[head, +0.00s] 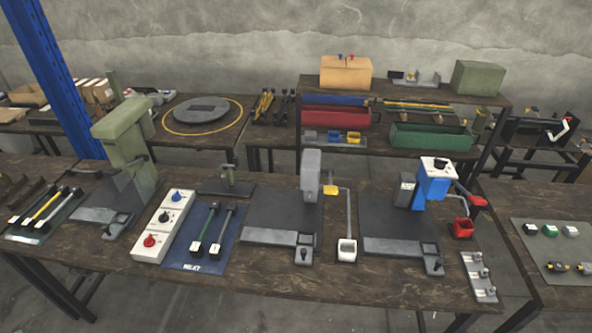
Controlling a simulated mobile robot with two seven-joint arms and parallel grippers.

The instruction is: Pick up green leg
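Two dark legs lie side by side on a blue mat (185,257) near the middle-left of the front bench. The right one (224,230) is grey-black with a pale lower end. Several more legs lie on a grey-green mat (24,236) at the far left; a yellow one (46,206) lies between dark ones, and their end colours are too small to be sure of. Neither of my grippers is in view.
A white control box (164,225) with knobs stands left of the blue mat. A green press (125,140), a grey press (311,177) and a blue press (432,185) stand on the bench. A blue post (55,75) rises behind its left end.

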